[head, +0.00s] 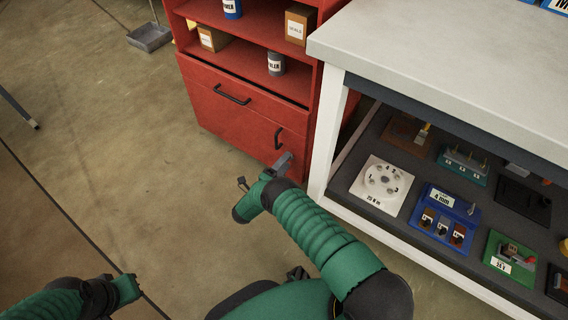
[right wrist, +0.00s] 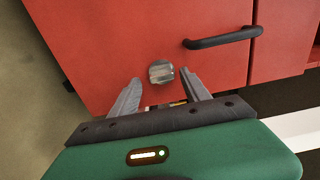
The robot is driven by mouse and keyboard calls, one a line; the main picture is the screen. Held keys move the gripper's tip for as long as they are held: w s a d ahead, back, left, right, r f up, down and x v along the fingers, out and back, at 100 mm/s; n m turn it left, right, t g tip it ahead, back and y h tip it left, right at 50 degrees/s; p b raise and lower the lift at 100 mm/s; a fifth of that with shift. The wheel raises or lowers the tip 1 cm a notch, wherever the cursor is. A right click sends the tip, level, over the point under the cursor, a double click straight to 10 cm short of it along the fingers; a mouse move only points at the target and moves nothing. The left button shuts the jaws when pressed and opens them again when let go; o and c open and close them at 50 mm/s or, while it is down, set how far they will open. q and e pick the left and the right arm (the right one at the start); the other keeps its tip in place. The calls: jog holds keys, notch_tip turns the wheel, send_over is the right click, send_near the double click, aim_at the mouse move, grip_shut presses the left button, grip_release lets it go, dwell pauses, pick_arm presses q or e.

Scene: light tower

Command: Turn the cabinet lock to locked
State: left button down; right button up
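The red cabinet (head: 235,120) stands at the top middle of the head view. Its lower door (right wrist: 110,40) fills much of the right wrist view. A silver lock knob (right wrist: 161,71) sits on this door, beside the black handle (right wrist: 222,38). My right gripper (right wrist: 162,82) is open, with its two grey fingertips on either side of the knob's lower part in the picture; I cannot tell whether they touch it. In the head view my right gripper (head: 284,163) hides the knob. My left gripper (head: 132,285) is low at the left, away from the cabinet; its fingers are unclear.
A white-topped workbench (head: 440,50) stands close to the right of the cabinet. Its dark lower shelf holds a white dial board (head: 365,200), a blue box (head: 430,225) and a green board (head: 495,240). A dustpan (head: 150,37) lies far left. The floor at left is mostly clear.

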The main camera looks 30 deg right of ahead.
jog(key=shift+a+r, duration=0.1)
jog(key=shift+a, duration=0.05)
jog(key=p+v, duration=0.1)
jog(key=v, duration=1.5)
jog(key=shift+a, duration=0.3)
